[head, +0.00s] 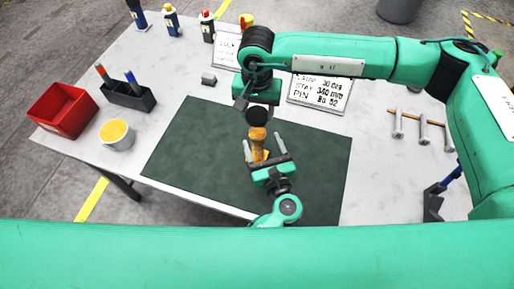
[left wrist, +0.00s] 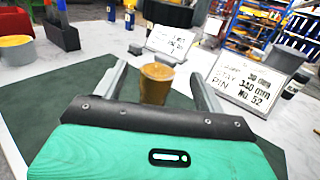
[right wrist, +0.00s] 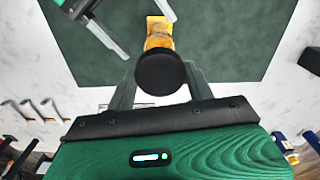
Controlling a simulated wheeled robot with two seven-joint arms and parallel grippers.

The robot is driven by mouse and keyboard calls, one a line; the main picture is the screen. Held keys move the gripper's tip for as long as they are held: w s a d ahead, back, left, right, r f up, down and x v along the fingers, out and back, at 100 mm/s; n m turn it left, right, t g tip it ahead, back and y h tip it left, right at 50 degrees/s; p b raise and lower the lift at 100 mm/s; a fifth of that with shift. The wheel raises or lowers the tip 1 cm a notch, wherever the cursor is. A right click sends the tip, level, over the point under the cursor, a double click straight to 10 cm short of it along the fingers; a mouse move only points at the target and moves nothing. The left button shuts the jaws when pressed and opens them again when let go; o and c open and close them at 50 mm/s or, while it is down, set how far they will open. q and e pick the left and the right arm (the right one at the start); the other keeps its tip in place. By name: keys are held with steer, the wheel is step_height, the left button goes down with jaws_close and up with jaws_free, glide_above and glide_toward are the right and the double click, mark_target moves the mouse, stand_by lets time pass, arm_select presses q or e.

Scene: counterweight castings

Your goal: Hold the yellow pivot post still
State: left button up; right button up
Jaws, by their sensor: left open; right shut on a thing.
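The yellow pivot post (head: 258,146) stands on the dark green mat (head: 195,150). In the left wrist view the post (left wrist: 156,84) shows between my left fingers, with a gap on each side. My left gripper (head: 264,149) is open around the post, not visibly touching it. My right gripper (head: 256,106) is above the post, shut on a black round piece (head: 257,117). In the right wrist view this black piece (right wrist: 160,72) sits between the fingertips and hides part of the post (right wrist: 158,30). I cannot tell whether the piece touches the post.
A red bin (head: 63,108), a white cup with yellow contents (head: 117,134) and a dark pen holder (head: 128,96) stand at the left. Lettered boards (head: 318,92) stand behind the mat. The mat's left part is clear.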

arm_select(q)
step_height(320, 180, down, 5)
steer(key=shift+s+f, duration=0.15)
arm_select(e)
steer(key=shift+s+r, duration=0.1)
steer(key=shift+s, duration=0.05)
arm_select(q)
steer(key=x, duration=0.6)
steer(key=shift+x, duration=0.8)
steer(key=c, duration=1.4)
steer(key=shift+c, duration=0.2)
arm_select(e)
glide_above(257, 133)
steer(key=shift+s+f, duration=0.1)
steer(key=shift+f, duration=2.45)
steer(key=shift+f, duration=0.85)
steer(key=shift+f, duration=0.55)
